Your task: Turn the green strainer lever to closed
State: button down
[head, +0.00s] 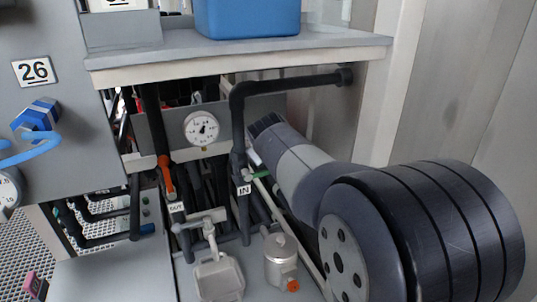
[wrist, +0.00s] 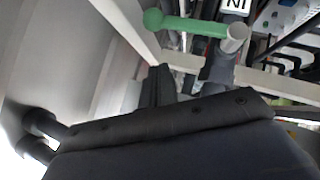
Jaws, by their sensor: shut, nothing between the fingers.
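The green strainer lever (wrist: 190,25) shows near the top of the wrist view. It lies crosswise to the dark pipe below the "IN" tag (wrist: 236,5), with a rounded green end at left and a pale grey round pivot at right. In the head view only a short green piece of the lever (head: 261,175) shows beside the "IN" tag (head: 244,190); my arm hides part of that area. My gripper (wrist: 160,72) is shut and empty, its dark fingers just below the lever in the wrist picture. I cannot tell whether they touch it.
An orange-red lever (head: 165,177) sits on the "OUT" pipe at left. A gauge (head: 202,129) is mounted behind the pipes. A shelf (head: 240,55) with a blue box (head: 247,18) is above. A pale frame bar (wrist: 125,28) runs close to my gripper.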

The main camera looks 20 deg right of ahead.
jog(key=s+r+b, duration=0.1)
jog(key=s+r, duration=0.5)
jog(key=s, duration=0.1)
jog(key=shift+r, duration=0.4)
send_over(266, 173)
jog(key=s+d, duration=0.1)
jog(key=s, duration=0.1)
notch_tip(266, 173, down, 6)
jog(key=f, duration=0.2)
jog(key=f+b, duration=0.2)
jog(key=f, duration=0.1)
jog(key=shift+w+d+f, duration=0.1)
jog(key=shift+w+d, duration=0.05)
jog(key=shift+w, duration=0.15)
